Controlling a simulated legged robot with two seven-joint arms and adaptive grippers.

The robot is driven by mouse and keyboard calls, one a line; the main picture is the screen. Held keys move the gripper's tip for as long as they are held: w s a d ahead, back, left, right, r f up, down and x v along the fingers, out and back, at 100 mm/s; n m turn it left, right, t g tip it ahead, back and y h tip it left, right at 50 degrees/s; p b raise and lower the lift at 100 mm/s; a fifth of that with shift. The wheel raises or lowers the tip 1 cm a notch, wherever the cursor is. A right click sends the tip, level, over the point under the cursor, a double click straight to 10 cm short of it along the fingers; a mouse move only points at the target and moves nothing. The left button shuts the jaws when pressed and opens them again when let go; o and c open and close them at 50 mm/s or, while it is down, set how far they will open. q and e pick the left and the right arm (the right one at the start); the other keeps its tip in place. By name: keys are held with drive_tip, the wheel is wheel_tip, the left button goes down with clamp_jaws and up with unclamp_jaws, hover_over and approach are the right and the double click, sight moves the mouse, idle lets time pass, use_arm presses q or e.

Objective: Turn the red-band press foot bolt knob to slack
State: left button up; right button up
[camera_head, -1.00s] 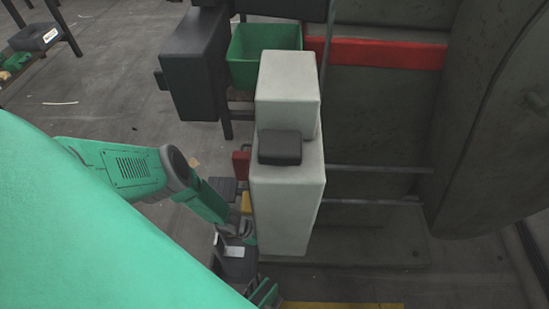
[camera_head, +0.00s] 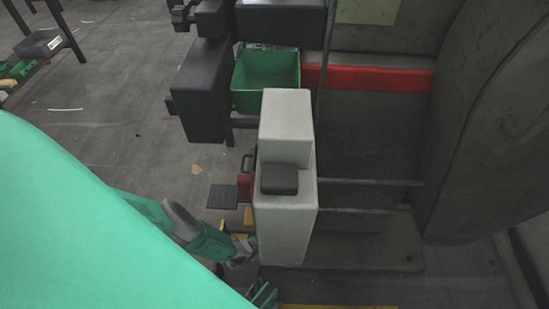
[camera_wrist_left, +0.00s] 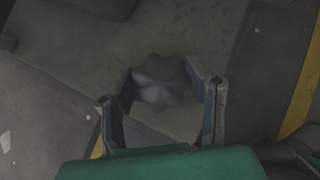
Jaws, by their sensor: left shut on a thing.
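The red-band press (camera_head: 345,125) stands behind a pale grey box column, with its red band (camera_head: 370,79) across the upper part. In the left wrist view a dark grey lobed knob (camera_wrist_left: 163,80) lies between the two fingers of my left gripper (camera_wrist_left: 165,84), which is shut on it. In the head view my left arm reaches down beside the column, and its green gripper part (camera_head: 265,296) shows low in the picture, partly hidden by my teal body. The knob cannot be made out there. My right gripper is in neither view.
The pale column (camera_head: 286,220) with a dark cap block stands close beside my left arm. A red part (camera_head: 245,186) and a dark flat pad (camera_head: 222,197) lie beside it. A green bin (camera_head: 266,80) stands behind.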

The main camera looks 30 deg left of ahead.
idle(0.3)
use_arm(q)
drive_tip(key=o, duration=1.2)
drive_tip(key=shift+c, duration=0.2)
drive_tip(key=shift+s+a+r+n, duration=0.1)
drive_tip(key=shift+s+a+n, duration=0.2)
drive_tip(key=shift+s, duration=0.35)
drive_tip(key=shift+s+r, duration=0.15)
drive_tip(key=shift+r, duration=0.05)
drive_tip(key=shift+a+r, duration=0.1)
drive_tip(key=shift+r, duration=0.25)
drive_tip(key=shift+v, duration=2.55)
